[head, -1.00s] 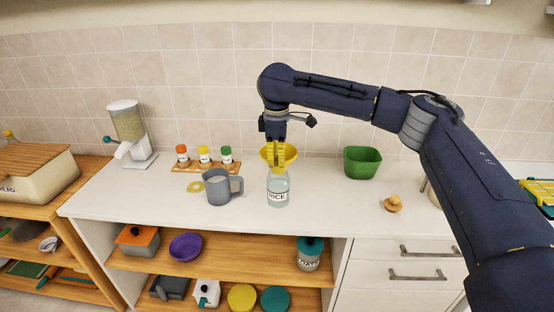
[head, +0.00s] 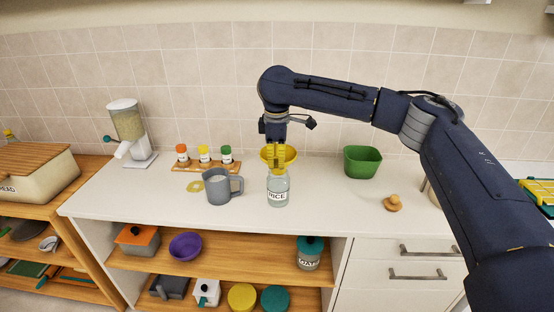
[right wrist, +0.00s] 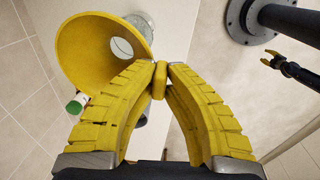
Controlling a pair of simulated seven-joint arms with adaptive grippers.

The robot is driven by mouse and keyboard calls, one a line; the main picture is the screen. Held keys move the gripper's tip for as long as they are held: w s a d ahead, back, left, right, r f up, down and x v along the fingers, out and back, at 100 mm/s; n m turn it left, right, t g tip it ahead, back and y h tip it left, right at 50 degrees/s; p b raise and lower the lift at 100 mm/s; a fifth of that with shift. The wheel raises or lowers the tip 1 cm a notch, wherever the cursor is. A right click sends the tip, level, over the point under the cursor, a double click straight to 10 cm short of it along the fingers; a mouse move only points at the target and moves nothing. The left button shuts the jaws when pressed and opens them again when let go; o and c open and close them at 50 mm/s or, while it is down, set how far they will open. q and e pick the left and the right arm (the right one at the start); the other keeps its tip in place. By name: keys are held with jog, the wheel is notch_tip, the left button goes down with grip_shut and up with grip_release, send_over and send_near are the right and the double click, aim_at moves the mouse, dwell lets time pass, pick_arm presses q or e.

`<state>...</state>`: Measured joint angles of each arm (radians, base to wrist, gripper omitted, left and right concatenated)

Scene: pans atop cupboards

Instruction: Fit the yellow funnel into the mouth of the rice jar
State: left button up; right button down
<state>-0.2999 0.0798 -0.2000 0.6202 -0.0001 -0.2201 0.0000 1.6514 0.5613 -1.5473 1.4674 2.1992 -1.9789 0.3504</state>
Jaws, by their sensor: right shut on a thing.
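The yellow funnel (head: 291,153) is over the mouth of the glass rice jar (head: 278,190) in the head view. My right gripper (head: 278,170) is shut on a small yellow part at the funnel's side; the funnel's wide cone (right wrist: 85,60) opens beside the yellow fingers (right wrist: 160,80) in the right wrist view. The jar stands upright on the white counter, its label reading RICE. The fingers cover the funnel's lower end in the head view, so I cannot tell whether the spout is inside the mouth.
A grey measuring jug (head: 218,186) stands close left of the jar. Behind it is a wooden rack (head: 207,168) with spice jars. A green bin (head: 362,162) and a wooden stopper (head: 393,203) are to the right. The counter between jar and stopper is clear.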

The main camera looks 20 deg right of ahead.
jog(key=shift+f, duration=1.15)
jog(key=c, duration=1.5)
grip_release()
jog(key=r, duration=0.8)
jog(key=s+r, duration=0.1)
jog(key=r, duration=0.3)
jog(key=shift+a, duration=0.2)
